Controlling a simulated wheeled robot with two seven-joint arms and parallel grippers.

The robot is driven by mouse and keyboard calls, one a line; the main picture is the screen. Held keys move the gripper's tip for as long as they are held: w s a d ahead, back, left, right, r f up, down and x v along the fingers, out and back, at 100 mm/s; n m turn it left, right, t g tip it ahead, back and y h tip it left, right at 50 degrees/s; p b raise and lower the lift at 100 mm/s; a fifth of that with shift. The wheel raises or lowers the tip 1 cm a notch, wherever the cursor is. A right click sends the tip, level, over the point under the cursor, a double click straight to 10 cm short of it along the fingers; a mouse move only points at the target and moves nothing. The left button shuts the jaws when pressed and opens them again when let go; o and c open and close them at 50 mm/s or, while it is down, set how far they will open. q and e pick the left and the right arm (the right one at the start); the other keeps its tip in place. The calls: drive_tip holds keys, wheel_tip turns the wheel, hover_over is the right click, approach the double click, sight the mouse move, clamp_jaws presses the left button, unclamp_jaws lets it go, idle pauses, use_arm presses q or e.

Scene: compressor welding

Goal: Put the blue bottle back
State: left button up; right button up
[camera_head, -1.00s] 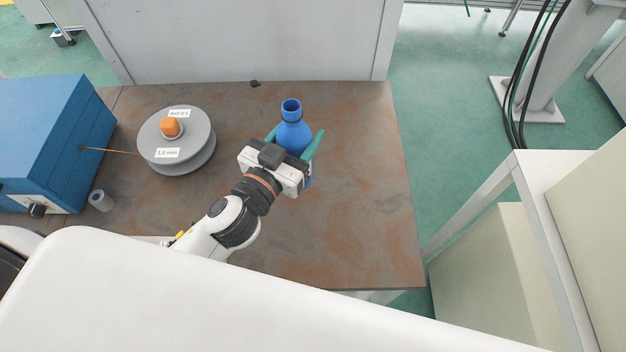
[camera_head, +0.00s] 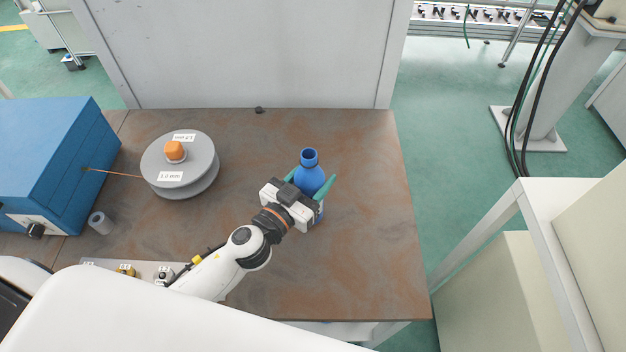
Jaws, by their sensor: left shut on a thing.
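The blue bottle (camera_head: 309,176) stands upright at the right part of the brown table (camera_head: 350,270), its open mouth facing up. My left gripper (camera_head: 311,184) is shut on the bottle, with one green finger on each side of its body. The gripper body hides the lower part of the bottle, so I cannot tell whether its base touches the table. My right gripper is not in view.
A grey wire spool (camera_head: 182,165) and a blue box (camera_head: 55,165) stand on the left. A small grey cylinder (camera_head: 100,223) and a plate with small fittings (camera_head: 140,268) are nearer. The table's right side is clear.

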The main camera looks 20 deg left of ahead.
use_arm(q)
drive_tip(key=shift+f, duration=0.2)
drive_tip(key=shift+f, duration=0.15)
drive_tip(key=o, duration=1.4)
drive_tip(key=shift+c, duration=0.2)
drive_tip(key=shift+r, duration=0.25)
drive_tip(key=b+v, duration=0.4)
drive_tip(key=v, duration=0.8)
drive_tip(key=shift+b, duration=0.3)
